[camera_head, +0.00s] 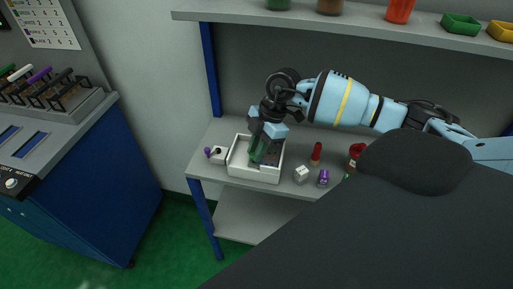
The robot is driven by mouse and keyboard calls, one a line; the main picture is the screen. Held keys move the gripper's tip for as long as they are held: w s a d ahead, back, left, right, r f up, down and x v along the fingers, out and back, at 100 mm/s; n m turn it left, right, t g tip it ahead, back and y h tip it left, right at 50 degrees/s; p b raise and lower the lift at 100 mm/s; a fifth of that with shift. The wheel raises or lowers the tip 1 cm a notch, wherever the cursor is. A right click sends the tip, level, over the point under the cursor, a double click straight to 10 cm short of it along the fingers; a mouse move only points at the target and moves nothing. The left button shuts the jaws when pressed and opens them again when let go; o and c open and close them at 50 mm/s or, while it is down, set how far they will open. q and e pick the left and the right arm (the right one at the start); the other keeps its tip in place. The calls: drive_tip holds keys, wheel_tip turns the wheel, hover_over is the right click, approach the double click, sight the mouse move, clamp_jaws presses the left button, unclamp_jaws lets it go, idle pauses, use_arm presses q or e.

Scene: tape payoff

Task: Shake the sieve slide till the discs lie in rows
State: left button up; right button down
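No sieve slide or discs can be made out for certain. My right gripper (262,144) comes in from the right and points down into a white open tray (253,179) on the shelf unit. Something dark green shows at its fingers, too small to tell whether it is held. Small items in the tray are partly hidden by the gripper. My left gripper is not in view.
On the middle shelf (218,133) stand a white block (301,174), purple item (323,178), red item (316,153) and red jar (356,152). Green (461,23) and yellow (502,30) bins sit above. A blue cabinet (95,185) with a tube rack stands left.

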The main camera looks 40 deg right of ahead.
drive_tip(key=shift+w+a+r+p, duration=0.1)
drive_tip(key=shift+w+a+p, duration=0.25)
drive_tip(key=shift+w+a, duration=0.6)
drive_tip(key=c, duration=1.6)
unclamp_jaws()
drive_tip(key=shift+w+d, duration=0.1)
drive_tip(key=shift+o, duration=0.2)
drive_tip(key=v, duration=0.7)
drive_tip(key=shift+r, duration=0.35)
drive_tip(key=shift+d, duration=0.15)
